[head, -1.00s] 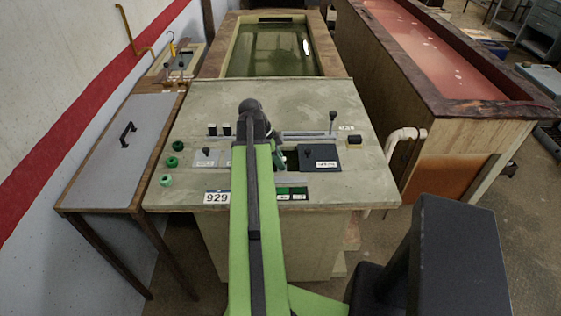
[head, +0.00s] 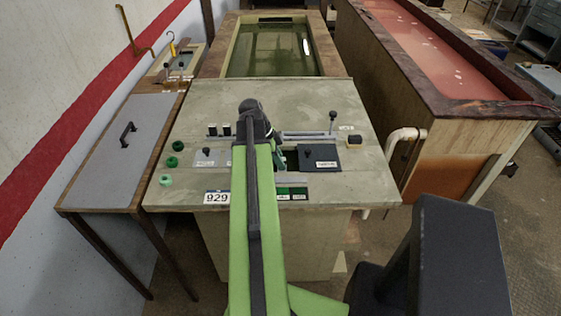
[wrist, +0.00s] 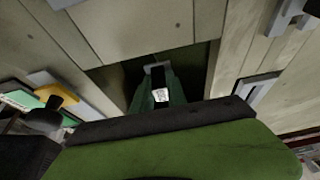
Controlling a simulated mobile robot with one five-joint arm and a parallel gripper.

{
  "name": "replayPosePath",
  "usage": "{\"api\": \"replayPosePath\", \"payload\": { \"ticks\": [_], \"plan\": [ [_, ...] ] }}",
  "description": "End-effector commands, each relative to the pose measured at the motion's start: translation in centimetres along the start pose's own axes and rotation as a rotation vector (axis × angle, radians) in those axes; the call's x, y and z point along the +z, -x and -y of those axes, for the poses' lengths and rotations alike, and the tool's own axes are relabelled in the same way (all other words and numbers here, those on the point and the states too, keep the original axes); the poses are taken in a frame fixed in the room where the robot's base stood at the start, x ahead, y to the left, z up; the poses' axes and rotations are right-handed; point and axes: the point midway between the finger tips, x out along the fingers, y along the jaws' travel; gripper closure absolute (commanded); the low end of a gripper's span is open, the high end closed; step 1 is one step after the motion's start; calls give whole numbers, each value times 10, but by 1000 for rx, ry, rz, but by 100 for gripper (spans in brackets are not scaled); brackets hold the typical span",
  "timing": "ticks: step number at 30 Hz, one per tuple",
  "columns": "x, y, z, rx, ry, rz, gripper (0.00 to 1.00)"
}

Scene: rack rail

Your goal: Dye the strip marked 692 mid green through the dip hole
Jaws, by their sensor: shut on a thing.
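My gripper (wrist: 160,92) points down into a square dark hole (wrist: 197,80) in the bench top in the wrist view. It is shut on a thin strip bearing a small white label (wrist: 161,95). The number on that label is too small to read. The strip's lower part is lost in the dark of the hole. A row of dark and green swatches (head: 292,193) lies at the bench's front edge, beside a plate marked 929 (head: 216,197).
The bench top (head: 370,180) carries a black plate with a knob (head: 319,157), a lever (head: 332,120) and green knobs (head: 172,162). A green vat (head: 270,50) stands behind, a red vat (head: 430,45) to the right. A grey-lidded table (head: 120,150) stands at left.

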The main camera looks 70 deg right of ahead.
Motion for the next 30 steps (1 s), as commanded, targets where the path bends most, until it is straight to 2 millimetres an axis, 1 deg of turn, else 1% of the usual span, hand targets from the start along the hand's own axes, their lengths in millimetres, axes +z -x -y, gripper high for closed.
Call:
{"api": "replayPosePath", "payload": {
  "ticks": [13, 17, 23, 30],
  "plan": [
    [0, 0, 0, 0, 0, 0, 100],
    [-2, 3, 0, 0, 0, 0, 100],
    [-8, 20, 0, 0, 0, 0, 100],
    [-21, 51, 0, 0, 0, 0, 100]
  ]
}}
